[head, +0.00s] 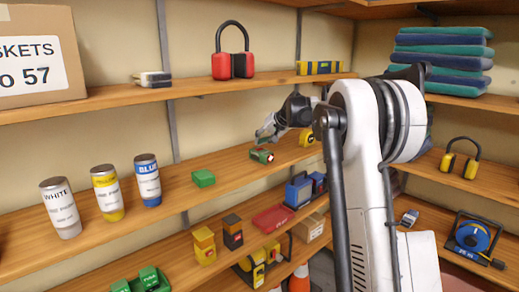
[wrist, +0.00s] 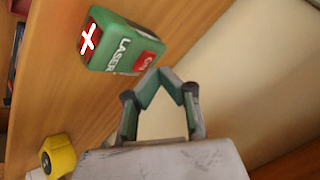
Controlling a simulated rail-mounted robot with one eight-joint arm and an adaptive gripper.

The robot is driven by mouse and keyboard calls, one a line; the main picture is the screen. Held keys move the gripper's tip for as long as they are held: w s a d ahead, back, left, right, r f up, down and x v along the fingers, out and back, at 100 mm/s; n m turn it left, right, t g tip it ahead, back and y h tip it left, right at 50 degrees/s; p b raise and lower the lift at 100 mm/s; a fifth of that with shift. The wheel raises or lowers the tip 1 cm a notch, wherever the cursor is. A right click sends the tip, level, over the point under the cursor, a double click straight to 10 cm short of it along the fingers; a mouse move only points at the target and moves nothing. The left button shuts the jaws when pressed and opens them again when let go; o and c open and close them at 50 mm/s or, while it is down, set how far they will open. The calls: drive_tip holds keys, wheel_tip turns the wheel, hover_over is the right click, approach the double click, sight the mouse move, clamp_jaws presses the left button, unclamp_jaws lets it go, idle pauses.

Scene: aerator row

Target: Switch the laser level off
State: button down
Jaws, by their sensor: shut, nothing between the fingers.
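The laser level is a small green box (head: 262,155) on the middle shelf. In the wrist view my gripper's fingertips (wrist: 163,75) meet close to the red patch, shut and empty. I cannot tell whether they touch the level.
A yellow tape measure (head: 306,138) stands right of the level, also in the wrist view (wrist: 60,155). A plain green box (head: 203,178) lies to the left, then blue (head: 148,180), yellow (head: 107,192) and white (head: 60,207) cans. The shelf between is bare.

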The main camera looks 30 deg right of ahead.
sight(260, 148)
drive_tip(key=shift+f, duration=0.15)
idle(0.4)
drive_tip(key=shift+f+b, duration=0.3)
drive_tip(key=shift+b, duration=0.05)
idle(0.3)
drive_tip(key=shift+r, duration=0.5)
drive_tip(key=shift+r, duration=0.1)
drive_tip(key=shift+r+p, duration=1.65)
drive_tip(key=shift+r, duration=1.25)
